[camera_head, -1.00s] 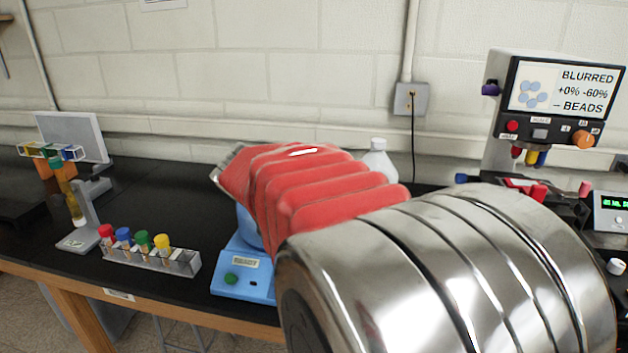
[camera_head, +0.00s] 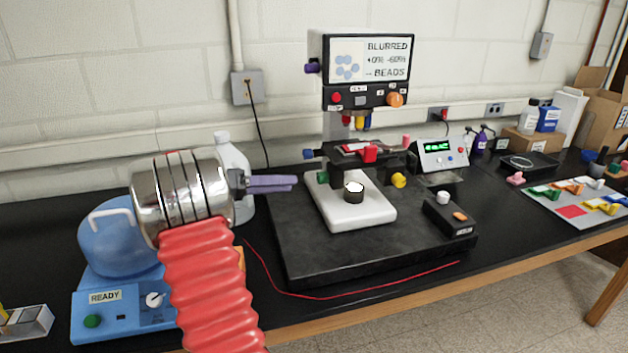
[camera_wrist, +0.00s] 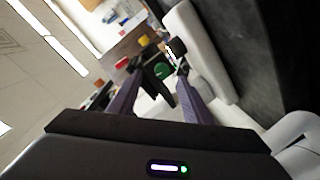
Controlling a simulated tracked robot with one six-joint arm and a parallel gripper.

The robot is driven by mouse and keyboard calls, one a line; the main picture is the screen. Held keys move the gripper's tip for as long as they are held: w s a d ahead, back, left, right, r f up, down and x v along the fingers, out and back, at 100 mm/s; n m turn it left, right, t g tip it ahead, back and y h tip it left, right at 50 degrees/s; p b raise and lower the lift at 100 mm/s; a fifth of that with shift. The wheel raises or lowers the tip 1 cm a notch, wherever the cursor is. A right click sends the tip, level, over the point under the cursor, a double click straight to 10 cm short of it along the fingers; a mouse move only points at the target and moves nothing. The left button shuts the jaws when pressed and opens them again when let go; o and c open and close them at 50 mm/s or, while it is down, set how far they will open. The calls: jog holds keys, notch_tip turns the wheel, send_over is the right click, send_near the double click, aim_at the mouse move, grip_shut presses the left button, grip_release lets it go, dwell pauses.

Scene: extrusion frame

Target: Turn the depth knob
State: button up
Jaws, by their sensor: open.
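A microscope stands right of centre in the head view; its screen (camera_head: 370,62) reads BLURRED, +0% -60%, BEADS. It carries several coloured knobs: purple (camera_head: 312,68) at the head's left side, orange (camera_head: 396,100) on the panel, blue (camera_head: 308,154) at the stage's left, green (camera_head: 322,178) and yellow (camera_head: 398,180) lower down. I cannot read which is labelled depth. My gripper (camera_head: 294,184), with purple fingers, points right, left of the microscope and apparently apart from it. In the wrist view my gripper (camera_wrist: 160,84) is open and empty, with a green knob (camera_wrist: 161,71) visible between the fingers.
The microscope's white base (camera_head: 350,215) stands on a dark slab (camera_head: 300,262). A blue READY device (camera_head: 110,305) and a white bottle (camera_head: 236,160) stand near my arm. A small black box (camera_head: 450,218) lies right of the base. A red wire (camera_head: 330,297) runs along the front.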

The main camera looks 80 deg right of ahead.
aim_at(318, 179)
jog(key=shift+s+d+f+g+h, duration=0.15)
jog(key=shift+s+d+f+g, duration=0.1)
jog(key=shift+d, duration=0.35)
jog(key=shift+s+d+f+g+h, duration=0.15)
jog(key=shift+d+f+g, duration=0.1)
jog(key=shift+d, duration=0.3)
jog(key=shift+x, duration=3.75)
jog(key=shift+c, duration=0.6)
jog(key=shift+d, duration=0.1)
jog(key=c, duration=0.9)
jog(key=shift+c, duration=0.2)
